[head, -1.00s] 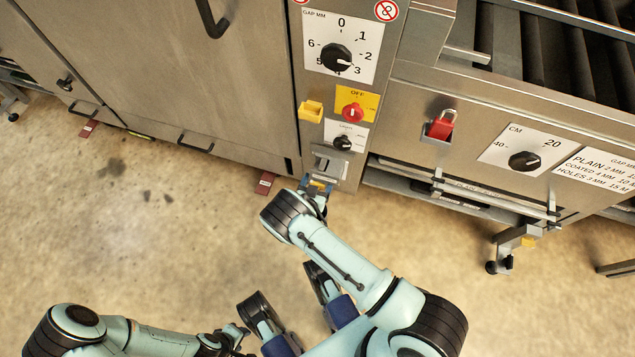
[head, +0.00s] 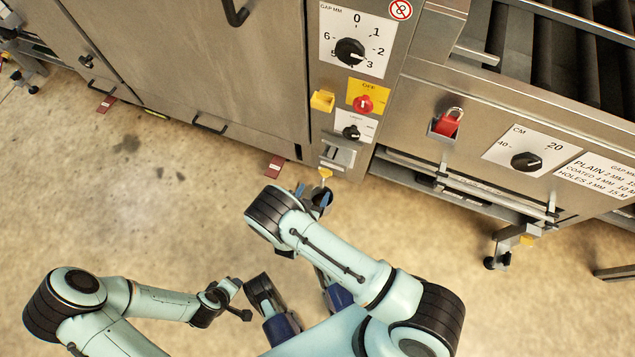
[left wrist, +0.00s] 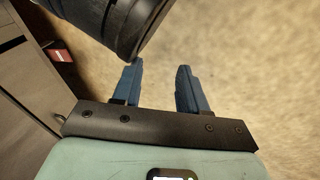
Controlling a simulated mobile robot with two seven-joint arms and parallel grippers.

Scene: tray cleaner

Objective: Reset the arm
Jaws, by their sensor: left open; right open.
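My right gripper (head: 315,197) is in front of the lower end of the machine's control column, its blue fingers partly hidden behind my own arm. It is open, just below a small yellow piece (head: 325,174) under a grey bracket (head: 337,155). A gap shows between the fingers and the yellow piece. My left arm reaches in at the lower left of the head view; its fingers are hard to make out there. In the left wrist view my left gripper (left wrist: 158,88) is open, with nothing between its blue fingers and floor beyond them.
The machine front (head: 200,60) spans the back. The column carries a gap dial (head: 349,52), a red switch (head: 363,103) and a yellow block (head: 322,101). A red padlock (head: 447,122) and a CM dial (head: 525,161) are to the right. The floor at left (head: 60,190) is clear.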

